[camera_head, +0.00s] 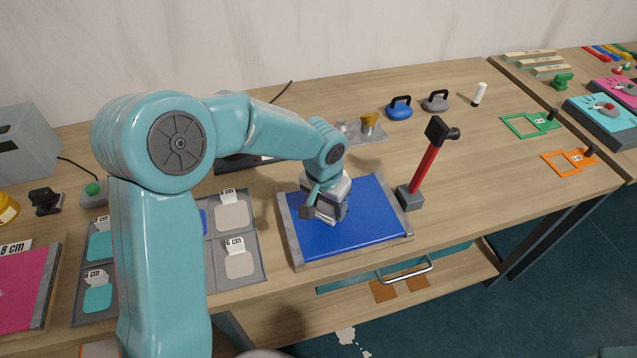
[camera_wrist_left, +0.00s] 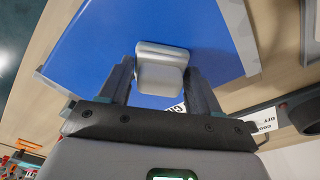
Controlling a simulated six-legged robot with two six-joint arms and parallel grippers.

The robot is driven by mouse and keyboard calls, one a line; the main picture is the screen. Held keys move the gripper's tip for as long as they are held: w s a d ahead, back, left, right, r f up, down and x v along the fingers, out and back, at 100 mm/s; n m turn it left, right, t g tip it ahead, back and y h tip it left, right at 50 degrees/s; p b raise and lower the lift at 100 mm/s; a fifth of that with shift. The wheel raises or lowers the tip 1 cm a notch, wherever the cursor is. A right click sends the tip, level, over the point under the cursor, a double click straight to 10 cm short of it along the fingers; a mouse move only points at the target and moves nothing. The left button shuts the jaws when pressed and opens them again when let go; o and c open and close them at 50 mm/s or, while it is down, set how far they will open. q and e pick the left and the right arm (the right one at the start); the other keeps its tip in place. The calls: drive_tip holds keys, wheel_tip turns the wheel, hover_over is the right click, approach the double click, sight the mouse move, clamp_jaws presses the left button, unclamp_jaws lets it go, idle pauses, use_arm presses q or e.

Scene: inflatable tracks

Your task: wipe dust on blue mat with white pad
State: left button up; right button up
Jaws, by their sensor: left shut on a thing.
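The blue mat (camera_head: 365,222) lies on the wooden table with grey strips along its left and right sides. It also fills much of the left wrist view (camera_wrist_left: 105,58). My left gripper (camera_head: 318,212) is over the left part of the mat. In the left wrist view its two fingers (camera_wrist_left: 161,82) are shut on the white pad (camera_wrist_left: 160,72), which is at the mat surface; I cannot tell whether it touches. No dust is clearly visible on the mat; the arm hides part of its upper left. My right gripper is not in view.
A red post with a black head (camera_head: 424,170) stands at the mat's right edge. A grey tray with beige and teal pads (camera_head: 222,262) is left of the mat. Blue (camera_head: 399,108) and grey (camera_head: 437,101) handled objects stand behind. The table right of the post is fairly clear.

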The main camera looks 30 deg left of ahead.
use_arm(q)
drive_tip(key=shift+s+a, duration=0.25)
drive_tip(key=shift+d+r+p, duration=0.1)
drive_tip(key=shift+r+p, duration=0.1)
drive_tip(key=shift+p, duration=0.15)
drive_tip(key=shift+w+d+r, duration=0.1)
drive_tip(key=shift+w+r, duration=0.05)
drive_tip(key=shift+r, duration=0.3)
drive_tip(key=shift+w+d+r, duration=0.1)
drive_tip(key=shift+r, duration=0.35)
drive_tip(key=shift+w+r+p, duration=0.1)
drive_tip(key=shift+p, duration=0.25)
drive_tip(key=shift+s+a+r+p, duration=0.15)
drive_tip(key=shift+r+p, duration=0.2)
drive_tip(key=shift+r, duration=0.25)
drive_tip(key=shift+s+d+r+p, duration=0.1)
drive_tip(key=shift+r+p, duration=0.25)
drive_tip(key=shift+r, duration=0.2)
drive_tip(key=shift+w+r+p, duration=0.25)
drive_tip(key=shift+r+p, duration=0.3)
drive_tip(key=shift+r, duration=0.1)
drive_tip(key=shift+s+r+p, duration=0.25)
drive_tip(key=shift+r+p, duration=0.45)
drive_tip(key=shift+r, duration=0.4)
drive_tip(key=shift+w, duration=0.1)
